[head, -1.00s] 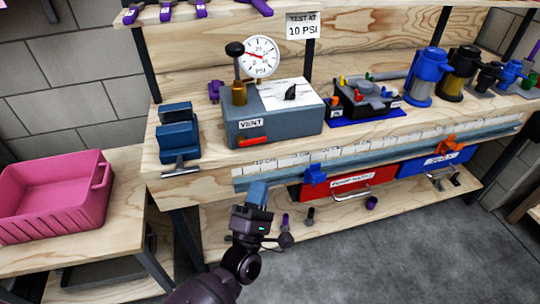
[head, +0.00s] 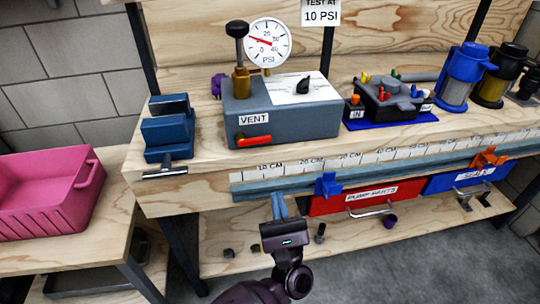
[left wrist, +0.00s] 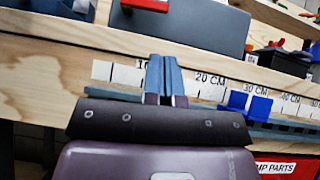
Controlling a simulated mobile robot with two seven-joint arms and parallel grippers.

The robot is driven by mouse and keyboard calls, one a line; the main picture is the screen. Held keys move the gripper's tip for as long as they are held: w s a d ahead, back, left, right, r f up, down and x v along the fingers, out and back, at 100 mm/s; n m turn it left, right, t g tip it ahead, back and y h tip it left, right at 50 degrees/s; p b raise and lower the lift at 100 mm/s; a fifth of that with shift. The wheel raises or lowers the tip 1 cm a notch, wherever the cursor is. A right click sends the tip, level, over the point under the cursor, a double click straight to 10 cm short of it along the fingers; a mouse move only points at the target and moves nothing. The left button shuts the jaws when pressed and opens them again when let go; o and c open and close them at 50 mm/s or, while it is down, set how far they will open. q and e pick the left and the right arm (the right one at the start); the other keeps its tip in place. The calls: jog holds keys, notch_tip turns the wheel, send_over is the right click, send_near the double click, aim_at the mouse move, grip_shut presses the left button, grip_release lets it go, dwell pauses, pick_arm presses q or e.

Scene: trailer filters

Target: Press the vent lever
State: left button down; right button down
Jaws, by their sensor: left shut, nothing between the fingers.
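The vent lever is a red handle (head: 253,142) on the front face of the grey-blue pump box (head: 300,120), just under the white VENT label (head: 254,118). In the left wrist view the red lever (left wrist: 145,4) shows at the top edge, above my fingers. My left gripper (head: 279,205) is in front of the bench edge, below the lever and a little to its right, apart from it. Its blue fingers are together and empty; they also show in the left wrist view (left wrist: 165,75). My right gripper is not in view.
A blue vise (head: 167,130) stands left of the box. A pressure gauge (head: 268,42) and a black-knobbed pump handle (head: 237,30) rise behind it. A ruler strip (head: 330,162) runs along the bench front, above a red drawer (head: 365,197). A pink bin (head: 45,195) sits left.

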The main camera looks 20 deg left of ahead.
aim_at(255, 141)
pick_arm(q)
jog(key=shift+r, duration=0.1)
jog(key=p+x, duration=0.1)
jog(key=x, duration=0.7)
jog(key=shift+r, duration=0.1)
jog(key=shift+x, duration=0.9)
jog(key=shift+a, duration=0.1)
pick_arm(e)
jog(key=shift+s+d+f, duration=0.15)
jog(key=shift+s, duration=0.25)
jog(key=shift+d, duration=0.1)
